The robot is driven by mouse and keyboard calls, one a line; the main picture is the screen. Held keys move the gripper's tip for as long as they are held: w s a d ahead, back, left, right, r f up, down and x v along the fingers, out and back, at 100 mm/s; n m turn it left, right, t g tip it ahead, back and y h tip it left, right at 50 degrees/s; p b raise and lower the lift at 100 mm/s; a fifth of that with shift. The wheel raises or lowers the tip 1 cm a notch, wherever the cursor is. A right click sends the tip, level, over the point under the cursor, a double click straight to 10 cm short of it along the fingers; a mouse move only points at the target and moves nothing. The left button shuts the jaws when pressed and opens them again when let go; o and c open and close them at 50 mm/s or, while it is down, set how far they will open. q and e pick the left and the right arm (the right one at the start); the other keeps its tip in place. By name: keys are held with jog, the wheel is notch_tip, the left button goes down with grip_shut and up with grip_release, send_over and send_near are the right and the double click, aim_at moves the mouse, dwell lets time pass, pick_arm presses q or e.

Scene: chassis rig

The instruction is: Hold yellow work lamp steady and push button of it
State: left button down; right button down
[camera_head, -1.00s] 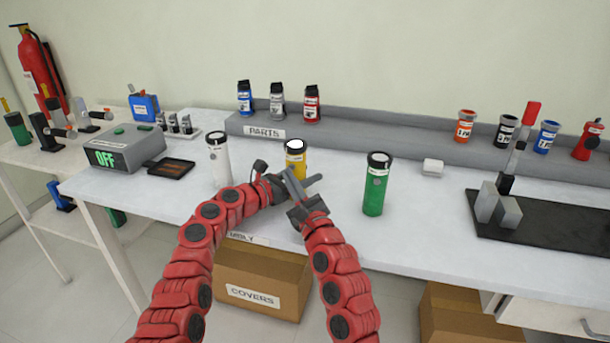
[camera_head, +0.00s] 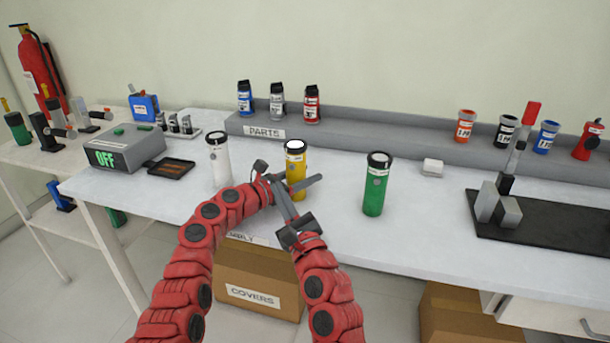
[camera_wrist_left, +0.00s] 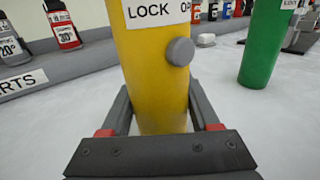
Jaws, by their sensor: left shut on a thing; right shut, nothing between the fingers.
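The yellow work lamp (camera_head: 296,163) stands upright on the white table, its top lens pale. In the left wrist view the yellow lamp (camera_wrist_left: 152,75) stands between my left fingers, with a round grey button (camera_wrist_left: 180,52) beside a "LOCK" label. My left gripper (camera_head: 292,187) is shut on the lamp's lower body; its fingers (camera_wrist_left: 160,122) lie on both sides of it. My right gripper (camera_head: 281,192) is shut and empty, pointing up in front of the lamp's lower part, close to the left fingers. Whether its tip touches the lamp or button cannot be told.
A white lamp (camera_head: 218,158) stands to the left and a green lamp (camera_head: 376,185) to the right. A grey box reading "OFF" (camera_head: 125,150) is at the far left. A grey parts ledge (camera_head: 370,142) runs behind. A black plate (camera_head: 540,222) lies at right.

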dwell(0.4)
pick_arm(q)
jog(key=shift+c, duration=0.2)
grip_release()
